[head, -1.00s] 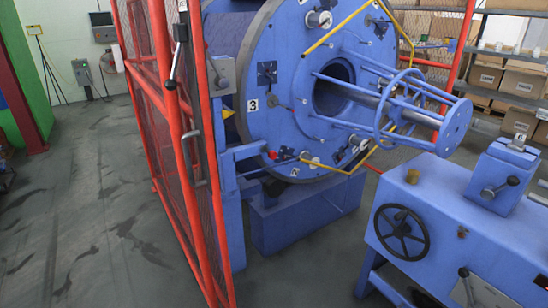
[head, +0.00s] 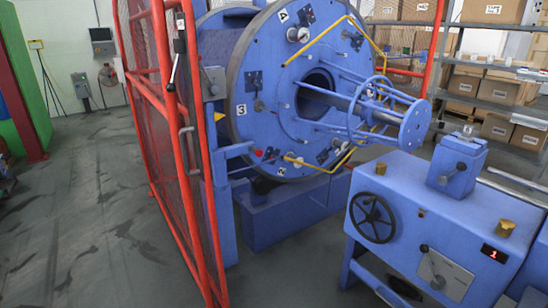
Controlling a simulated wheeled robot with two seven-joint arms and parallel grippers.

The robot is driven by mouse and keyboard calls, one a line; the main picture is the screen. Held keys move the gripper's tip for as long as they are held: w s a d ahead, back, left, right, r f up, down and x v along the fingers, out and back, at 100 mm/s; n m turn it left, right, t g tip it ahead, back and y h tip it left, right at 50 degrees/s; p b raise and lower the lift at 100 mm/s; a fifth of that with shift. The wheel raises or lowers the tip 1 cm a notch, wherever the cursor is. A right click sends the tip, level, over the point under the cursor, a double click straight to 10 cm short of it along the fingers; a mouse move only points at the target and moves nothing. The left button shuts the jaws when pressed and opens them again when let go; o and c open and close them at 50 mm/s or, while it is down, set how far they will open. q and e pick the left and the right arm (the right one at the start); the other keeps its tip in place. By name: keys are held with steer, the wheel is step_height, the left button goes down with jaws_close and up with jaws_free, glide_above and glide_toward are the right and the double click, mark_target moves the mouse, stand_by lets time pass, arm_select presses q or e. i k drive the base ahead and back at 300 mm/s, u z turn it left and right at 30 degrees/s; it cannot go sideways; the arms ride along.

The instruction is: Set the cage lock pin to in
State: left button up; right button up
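The blue cage disc (head: 262,75) of the strander faces me, with number plates, dark brackets and yellow tubes on its face. A small red-tipped part (head: 258,153) sits at the disc's lower left edge, by a blue bracket (head: 236,150) on the frame. It may be the cage lock pin; it is too small to tell whether it is in or out. A grey box with a lever (head: 213,82) is on the post left of the disc. Neither of my grippers is in view.
A red mesh guard (head: 172,130) stands open left of the cage. A blue console (head: 440,215) with a black handwheel (head: 372,217), a lever panel (head: 444,274) and a red display reading 1 (head: 495,254) stands at right. Floor (head: 85,210) at left is clear.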

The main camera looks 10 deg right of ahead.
mark_target(259, 153)
steer(key=z, duration=0.85)
steer(key=i, duration=0.4)
steer(key=z, duration=0.05)
